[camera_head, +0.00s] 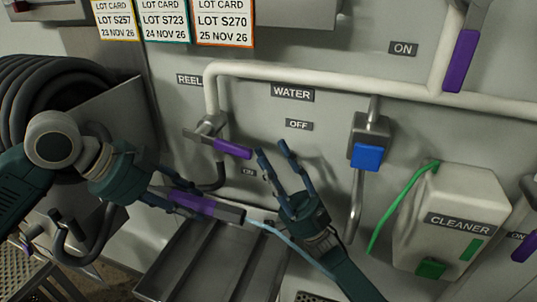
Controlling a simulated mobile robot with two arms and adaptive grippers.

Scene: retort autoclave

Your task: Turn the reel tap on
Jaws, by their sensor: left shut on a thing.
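The reel tap has a purple lever handle (232,148) on a metal valve below the REEL label (189,80). The lever points right and slightly down. My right gripper (272,149) is open and empty, its fingertips just right of the lever's free end; I cannot tell the depth gap. My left gripper (190,200) is shut on a dark nozzle with a purple band (205,205), lower left of the tap. The nozzle points right, and a pale blue streak (285,238) runs from its tip down to the right. The OFF label (298,124) is right of the lever.
A black hose reel (55,95) is at left. A metal trough (215,258) lies below the grippers. A blue lever (367,157) and a white CLEANER box (450,215) are at right. Another purple lever (462,60) hangs near an ON label (403,48).

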